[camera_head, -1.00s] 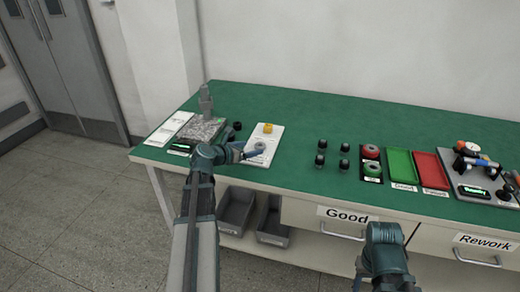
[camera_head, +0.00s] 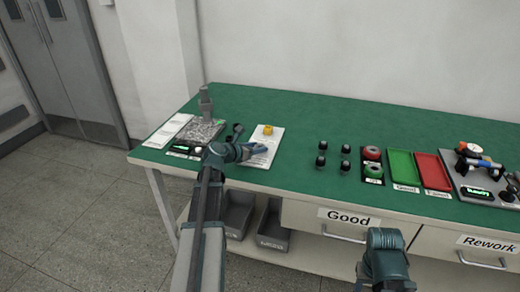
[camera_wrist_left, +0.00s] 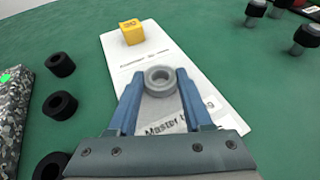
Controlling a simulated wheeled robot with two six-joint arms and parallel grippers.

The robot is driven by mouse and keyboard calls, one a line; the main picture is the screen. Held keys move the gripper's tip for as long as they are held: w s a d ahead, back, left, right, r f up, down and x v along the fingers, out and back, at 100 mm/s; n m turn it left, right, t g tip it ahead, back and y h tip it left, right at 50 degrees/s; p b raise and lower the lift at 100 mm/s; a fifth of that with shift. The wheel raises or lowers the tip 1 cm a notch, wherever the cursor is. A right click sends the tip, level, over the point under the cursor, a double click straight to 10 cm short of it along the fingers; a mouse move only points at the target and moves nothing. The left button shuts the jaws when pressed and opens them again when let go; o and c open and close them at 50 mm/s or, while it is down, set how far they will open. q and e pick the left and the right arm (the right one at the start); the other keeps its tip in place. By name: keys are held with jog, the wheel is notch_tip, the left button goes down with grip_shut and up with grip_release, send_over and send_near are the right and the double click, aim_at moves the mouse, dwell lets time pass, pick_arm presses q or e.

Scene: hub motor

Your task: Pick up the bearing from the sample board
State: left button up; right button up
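The bearing (camera_wrist_left: 160,80) is a small grey ring, seen over the white sample board (camera_wrist_left: 112,48) in the left wrist view. My left gripper (camera_wrist_left: 160,76) has one blue finger on each side of the bearing. The fingertips are very close to its sides; I cannot tell whether they press on it. I also cannot tell whether it rests on the board (camera_head: 272,133) or is slightly raised. In the head view, my left gripper (camera_head: 259,149) hides the bearing. My right gripper is out of view; only part of that arm shows.
A yellow cube (camera_wrist_left: 131,32) sits at the board's far end. Several black rings, including one (camera_wrist_left: 60,65), lie left of the board. Black-capped posts (camera_head: 322,145), a green tray (camera_head: 402,167) and a red tray (camera_head: 432,170) stand to the right. The green table (camera_head: 300,112) is clear behind.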

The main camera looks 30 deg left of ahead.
pick_arm(q)
grip_shut()
jog(key=shift+r, duration=0.1)
jog(key=shift+r+p, duration=0.55)
jog(key=shift+p, duration=0.15)
notch_tip(320, 180, up, 3)
jog(key=p, duration=0.3)
jog(key=s+d, duration=0.2)
jog(key=d, duration=0.2)
jog(key=s+d, duration=0.2)
jog(key=d, duration=0.2)
jog(key=s+d, duration=0.2)
jog(key=d, duration=0.3)
jog(key=shift+s+d+r, duration=0.1)
jog(key=shift+r, duration=0.2)
jog(key=shift+s+d+p, duration=0.25)
jog(key=shift+d+p, duration=0.05)
jog(key=shift+d, duration=0.4)
jog(key=shift+r, duration=0.15)
